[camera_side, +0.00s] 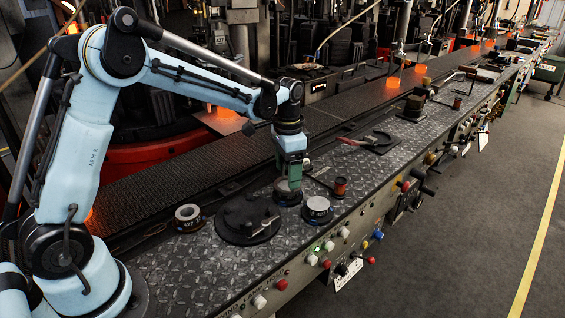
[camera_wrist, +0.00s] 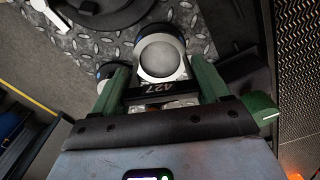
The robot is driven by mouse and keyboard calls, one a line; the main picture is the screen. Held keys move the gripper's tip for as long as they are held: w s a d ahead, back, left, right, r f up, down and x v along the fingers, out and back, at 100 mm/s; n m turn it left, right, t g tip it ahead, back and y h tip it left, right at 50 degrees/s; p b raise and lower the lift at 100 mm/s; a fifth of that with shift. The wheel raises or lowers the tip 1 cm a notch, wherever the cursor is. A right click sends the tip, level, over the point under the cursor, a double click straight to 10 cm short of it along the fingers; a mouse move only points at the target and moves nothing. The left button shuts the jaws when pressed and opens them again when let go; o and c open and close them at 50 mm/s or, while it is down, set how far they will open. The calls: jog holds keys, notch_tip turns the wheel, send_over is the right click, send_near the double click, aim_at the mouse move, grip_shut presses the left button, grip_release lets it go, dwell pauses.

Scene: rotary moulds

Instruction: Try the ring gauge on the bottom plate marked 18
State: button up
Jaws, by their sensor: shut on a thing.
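My gripper (camera_side: 289,180) points straight down low over the bench, and its green fingers show in the wrist view (camera_wrist: 160,88). It is shut on a dark block marked 427 (camera_wrist: 151,89), which seems to be part of the ring gauge. Just beyond the block lies a round pale metal face with a lighter rim (camera_wrist: 160,60); I cannot tell where gauge and plate part. In the side view a round metal plate (camera_side: 286,197) sits right below my fingertips. A second pale round plate (camera_side: 318,206) stands just right of it. I cannot read an 18 anywhere.
A pale ring with a hole (camera_side: 188,213) stands on the bench at left. A broad black disc (camera_side: 245,212) lies between it and my gripper. A copper-coloured spool (camera_side: 340,186) and a dark pad with tongs (camera_side: 372,141) are to the right. Knobs line the bench's front edge.

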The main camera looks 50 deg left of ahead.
jog(key=shift+r, duration=0.15)
jog(key=shift+r, duration=2.4)
